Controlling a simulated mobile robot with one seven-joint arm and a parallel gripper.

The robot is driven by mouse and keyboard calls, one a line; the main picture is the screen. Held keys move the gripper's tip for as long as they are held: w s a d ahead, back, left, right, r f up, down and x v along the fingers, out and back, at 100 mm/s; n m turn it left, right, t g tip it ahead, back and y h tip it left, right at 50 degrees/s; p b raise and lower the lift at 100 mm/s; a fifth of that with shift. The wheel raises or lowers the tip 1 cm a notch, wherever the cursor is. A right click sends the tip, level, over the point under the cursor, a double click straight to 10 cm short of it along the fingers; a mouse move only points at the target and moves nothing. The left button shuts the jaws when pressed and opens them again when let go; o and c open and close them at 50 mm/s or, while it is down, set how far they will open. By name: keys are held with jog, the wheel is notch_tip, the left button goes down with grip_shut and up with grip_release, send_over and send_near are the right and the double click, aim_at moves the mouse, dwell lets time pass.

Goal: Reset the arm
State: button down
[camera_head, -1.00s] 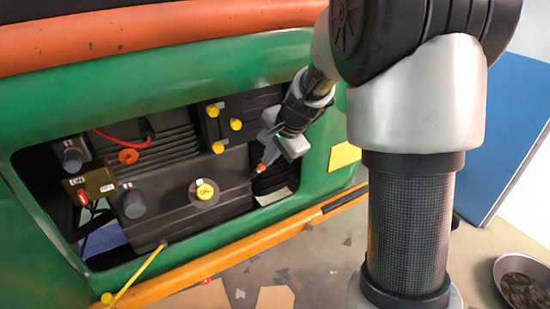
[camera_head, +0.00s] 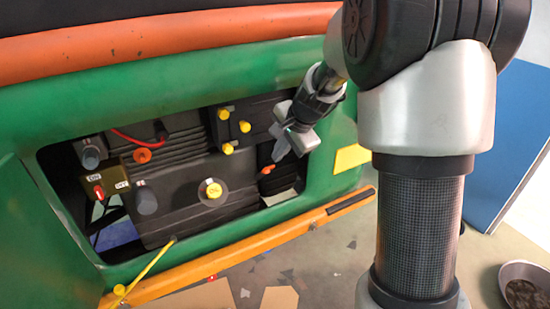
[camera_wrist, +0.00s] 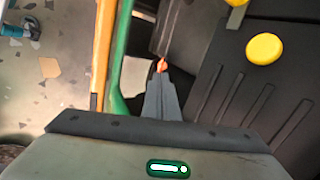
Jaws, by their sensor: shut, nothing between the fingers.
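My gripper (camera_head: 282,150) is shut and empty in front of the right part of the open engine bay in the green vehicle side (camera_head: 335,125). In the wrist view its closed fingers (camera_wrist: 162,98) point at a small orange-red piece (camera_wrist: 161,65). That orange piece (camera_head: 267,169) sits just below and left of the fingertips in the head view; I cannot tell whether they touch. The black engine block (camera_head: 180,185) carries a yellow oil cap (camera_head: 210,191), several yellow knobs (camera_head: 228,148) and an orange cap (camera_head: 142,156).
An ON/OFF switch box (camera_head: 105,186) is at the bay's left. An orange bar (camera_head: 245,250) runs along the bottom, with a yellow rod (camera_head: 148,268) near it. A blue panel (camera_head: 510,140) and a metal bowl (camera_head: 526,286) are at the right. Debris litters the floor.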

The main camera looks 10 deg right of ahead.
jog(key=s+r+n+p, duration=0.2)
jog(key=s+r+n, duration=0.3)
jog(key=s+r, duration=1)
jog(key=s+f+n+h+p, duration=0.1)
jog(key=s+n, duration=0.6)
jog(key=s, duration=0.8)
jog(key=shift+s+d+n+h, duration=0.3)
jog(key=shift+s+d+h, duration=0.05)
jog(key=shift+h, duration=0.45)
